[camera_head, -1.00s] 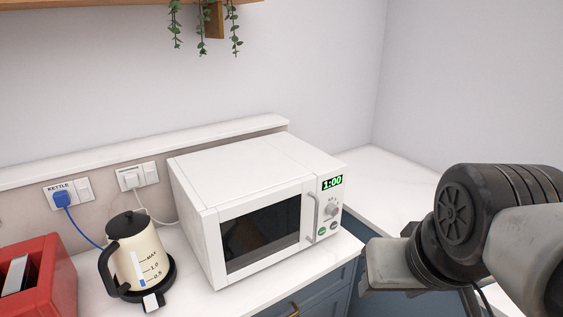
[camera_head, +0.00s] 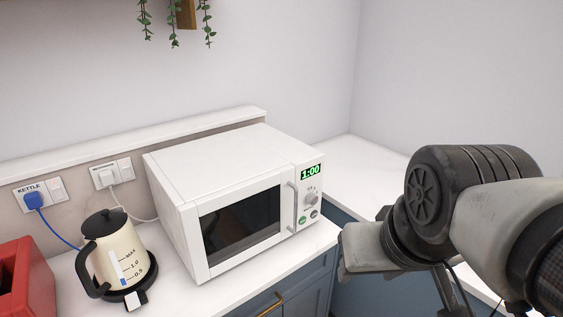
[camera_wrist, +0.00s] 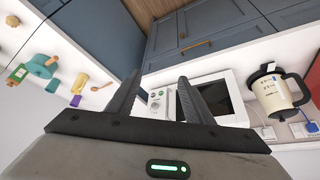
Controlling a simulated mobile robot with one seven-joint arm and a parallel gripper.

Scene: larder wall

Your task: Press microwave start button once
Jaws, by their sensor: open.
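The white microwave (camera_head: 228,180) stands on the counter, its door closed and its display (camera_head: 311,172) reading 1:00. Below the display are a round knob (camera_head: 312,197), a green button (camera_head: 302,219) at lower left and a dark button (camera_head: 314,214) at lower right. My gripper (camera_wrist: 160,97) is open and empty in the wrist view. The microwave's control panel (camera_wrist: 158,106) shows between its fingers, some distance beyond them. In the head view my arm is to the right of the microwave, apart from it, and the fingertips cannot be made out.
A cream kettle (camera_head: 118,250) stands left of the microwave, with a red appliance (camera_head: 28,278) at the far left. Blue cabinets (camera_head: 300,287) lie below the counter. Several small items, including a wooden spoon (camera_wrist: 101,86), lie on another white surface in the wrist view.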

